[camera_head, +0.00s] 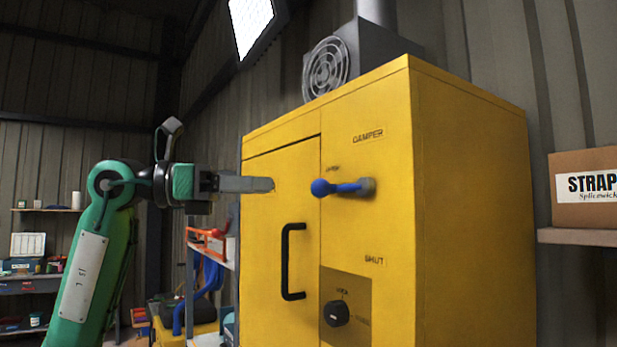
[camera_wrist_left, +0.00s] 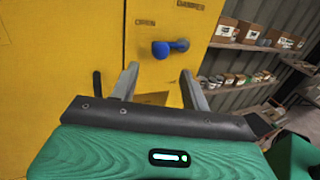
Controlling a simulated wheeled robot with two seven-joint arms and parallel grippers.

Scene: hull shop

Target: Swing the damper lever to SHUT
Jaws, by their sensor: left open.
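The damper lever (camera_head: 345,188) is a blue lever with a round knob on the front of a yellow cabinet (camera_head: 465,220). In the head view it lies roughly level, knob to the left, beside a small, hard-to-read label. The word SHUT is printed below it and DAMPER above. My left gripper (camera_head: 272,185) is left of the knob, apart from it. In the left wrist view my left gripper (camera_wrist_left: 160,80) is open and empty, and the lever (camera_wrist_left: 170,47) shows beyond its fingertips, near the word OPEN. My right gripper is not in view.
The cabinet door has a black handle (camera_head: 290,262), with a black dial (camera_head: 337,313) to its right. A fan unit (camera_head: 350,60) sits on top. A shelf with a cardboard box (camera_head: 590,187) is at the right. Shelves with small boxes (camera_wrist_left: 245,32) also show in the wrist view.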

